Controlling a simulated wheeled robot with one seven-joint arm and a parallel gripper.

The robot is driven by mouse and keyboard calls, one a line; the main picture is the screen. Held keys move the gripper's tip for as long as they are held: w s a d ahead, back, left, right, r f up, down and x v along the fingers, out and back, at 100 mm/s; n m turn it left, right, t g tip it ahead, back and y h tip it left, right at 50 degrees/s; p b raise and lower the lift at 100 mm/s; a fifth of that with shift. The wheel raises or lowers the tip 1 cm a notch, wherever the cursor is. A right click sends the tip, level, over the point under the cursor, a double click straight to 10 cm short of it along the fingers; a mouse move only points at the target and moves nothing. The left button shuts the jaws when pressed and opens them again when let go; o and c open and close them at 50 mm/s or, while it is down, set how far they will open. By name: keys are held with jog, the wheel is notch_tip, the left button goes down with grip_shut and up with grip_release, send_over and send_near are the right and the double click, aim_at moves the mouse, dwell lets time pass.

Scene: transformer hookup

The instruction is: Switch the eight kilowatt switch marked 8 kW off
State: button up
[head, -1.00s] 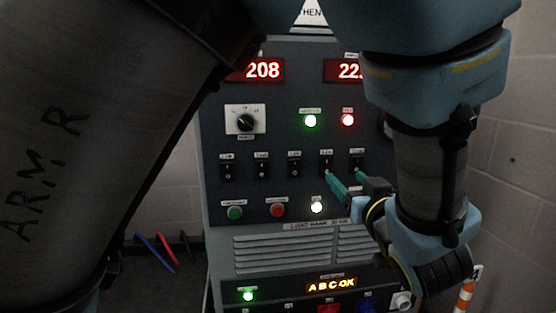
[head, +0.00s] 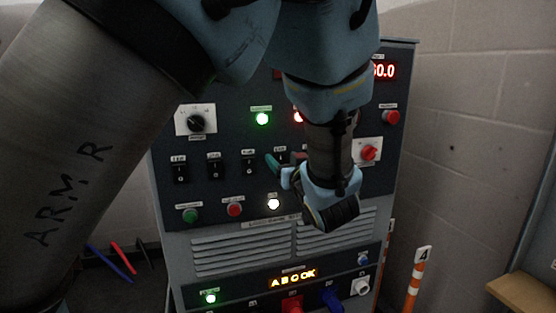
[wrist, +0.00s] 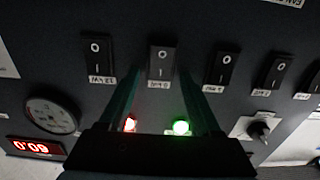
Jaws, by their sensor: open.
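The 8 kW switch (wrist: 161,63) is a black rocker with an O mark and an I mark. It shows upside down in the wrist view, above its white label. My gripper (wrist: 160,80) is open, with one green finger on each side of this switch's column. In the head view my gripper (head: 285,161) is in front of the fourth switch in the row and hides most of it. I cannot tell whether the fingers touch the panel, nor which way the rocker is tipped.
The 12 kW switch (wrist: 97,59) and 4 kW switch (wrist: 220,68) sit on either side. Lit green (head: 262,118) and red lamps are above the row. A white lamp (head: 274,204) glows below. A striped post (head: 414,280) stands right of the cabinet.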

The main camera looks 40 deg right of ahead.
jog(key=shift+c, duration=0.2)
grip_shut()
jog(key=shift+f, duration=0.1)
